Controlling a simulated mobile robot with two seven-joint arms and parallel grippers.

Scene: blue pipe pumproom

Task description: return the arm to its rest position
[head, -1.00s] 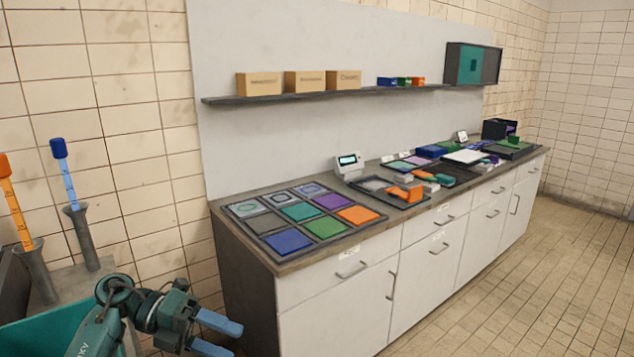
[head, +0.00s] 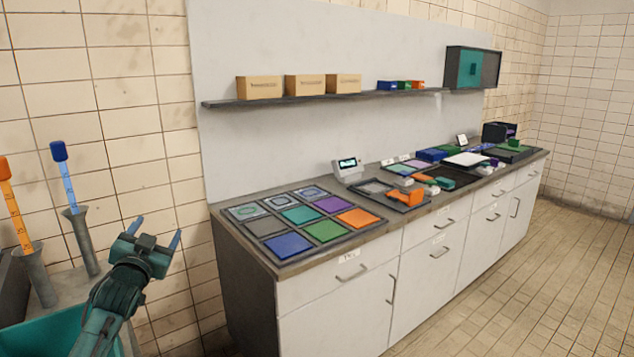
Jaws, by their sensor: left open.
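My left gripper (head: 157,233) is at the lower left of the head view, on the end of my teal left arm. Its two blue fingers point up and stand apart, with nothing between them. It is in front of the tiled wall, to the left of the counter and apart from it. My right gripper is not in view.
A long counter (head: 249,285) with a grid of coloured tiles runs to the right. A shelf (head: 355,94) with cardboard boxes hangs above. A blue-capped tube (head: 65,176) and an orange-capped tube (head: 14,205) stand in grey holders near my arm. A teal bin (head: 35,335) is below.

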